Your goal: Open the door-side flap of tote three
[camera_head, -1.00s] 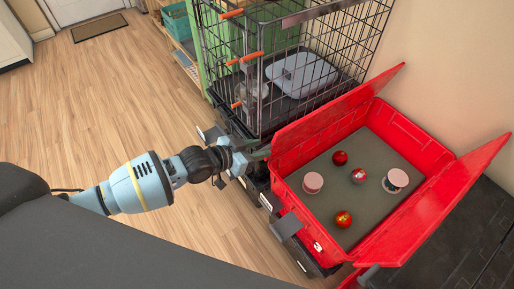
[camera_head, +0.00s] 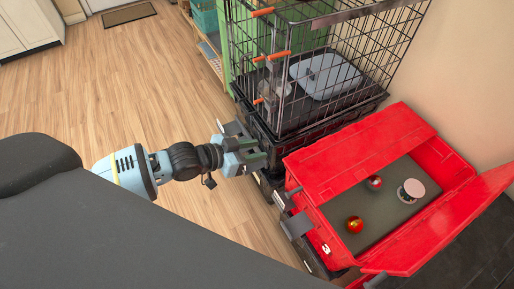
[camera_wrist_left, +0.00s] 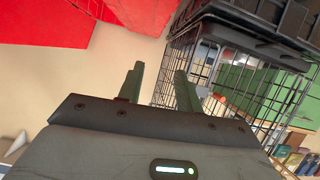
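The red tote (camera_head: 336,262) stands open-topped at the right in the head view. Its flap on the cage side (camera_head: 358,148) leans inward over the tote and hides part of the inside. The opposite flap (camera_head: 445,225) is splayed outward. My left gripper (camera_head: 262,158) is just left of the cage-side flap, apart from it as far as I can tell. In the left wrist view its two fingers (camera_wrist_left: 160,85) are apart with nothing between them. Red surfaces (camera_wrist_left: 60,25) fill that view's upper left. My right gripper is not in view.
A black wire cage (camera_head: 310,70) with orange latches stands behind the tote, close to my left gripper. A red ball (camera_head: 354,224), another ball (camera_head: 375,182) and a pink-topped jar (camera_head: 411,190) lie inside the tote. Wooden floor (camera_head: 130,90) at left is clear.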

